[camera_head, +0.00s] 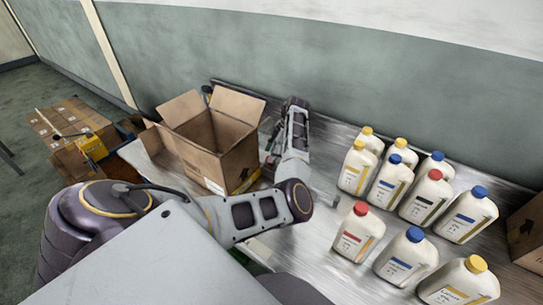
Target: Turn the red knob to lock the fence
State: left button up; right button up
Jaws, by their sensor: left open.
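My left arm comes in from the left and bends away across the table. My left gripper (271,142) is small and partly hidden, close by the right side of the open cardboard box (208,140). Its fingers look apart, with no held object visible. I cannot clearly make out the red knob; the area beside the box and gripper is too small and partly covered by my arm. The fence cannot be told apart clearly either. My right gripper is not in view.
Several white bottles with red, blue and yellow caps (408,200) stand on the metal table (320,240) at the right. Another carton (527,232) is at the right edge. Cartons (70,120) with a yellow device (92,147) are at the left. A wall closes the back.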

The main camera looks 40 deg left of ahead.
pick_arm(q)
jog(key=shift+x, duration=1)
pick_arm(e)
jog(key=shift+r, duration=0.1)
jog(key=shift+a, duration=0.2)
pick_arm(q)
jog(key=shift+c, duration=1.1)
jog(key=c, duration=0.8)
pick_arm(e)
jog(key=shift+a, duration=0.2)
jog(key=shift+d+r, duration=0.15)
